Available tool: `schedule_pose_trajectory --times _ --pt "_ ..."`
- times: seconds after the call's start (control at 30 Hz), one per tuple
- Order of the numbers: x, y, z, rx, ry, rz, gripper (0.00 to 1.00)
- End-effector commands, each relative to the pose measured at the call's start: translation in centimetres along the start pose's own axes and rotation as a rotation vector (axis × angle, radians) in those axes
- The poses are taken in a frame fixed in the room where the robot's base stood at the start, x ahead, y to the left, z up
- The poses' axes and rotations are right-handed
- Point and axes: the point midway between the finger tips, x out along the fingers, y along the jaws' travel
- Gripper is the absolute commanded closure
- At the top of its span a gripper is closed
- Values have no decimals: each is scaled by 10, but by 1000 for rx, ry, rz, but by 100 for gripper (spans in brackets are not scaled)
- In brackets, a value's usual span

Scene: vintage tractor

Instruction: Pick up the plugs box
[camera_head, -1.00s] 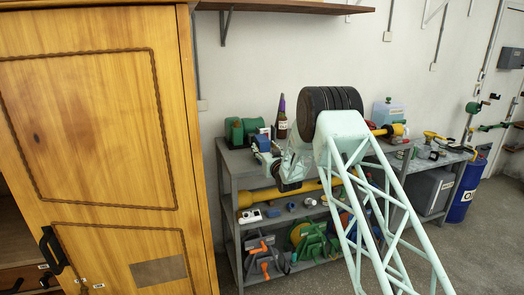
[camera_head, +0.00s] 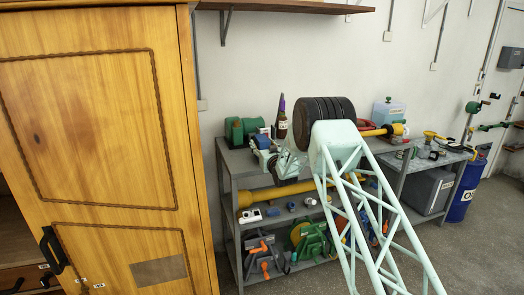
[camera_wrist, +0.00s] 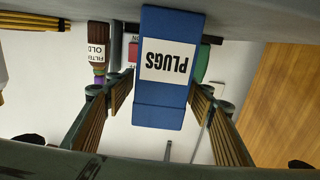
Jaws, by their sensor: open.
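The plugs box (camera_wrist: 166,100) is blue with a white label reading PLUGS, which appears upside down in the wrist view. It stands on the top of the grey shelf bench and shows small in the head view (camera_head: 262,141), partly hidden by my gripper. My gripper (camera_wrist: 163,90) is open, with one finger on each side of the box in the wrist view. I cannot tell how deep the box sits between the fingertips.
A dark bottle labelled FILTER OLD (camera_wrist: 98,55) stands beside the box. A green item (camera_head: 240,129) is left of it on the bench (camera_head: 228,160). A wooden cabinet (camera_head: 100,150) stands close on the left. Lower shelves hold several parts.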

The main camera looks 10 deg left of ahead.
Motion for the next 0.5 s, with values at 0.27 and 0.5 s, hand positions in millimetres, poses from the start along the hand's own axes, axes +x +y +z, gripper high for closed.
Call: schedule_pose_trajectory --times 0.27,0.5 --pt "0 0 0 0 0 0 64" --pt "0 0 -1 0 1 0 81"
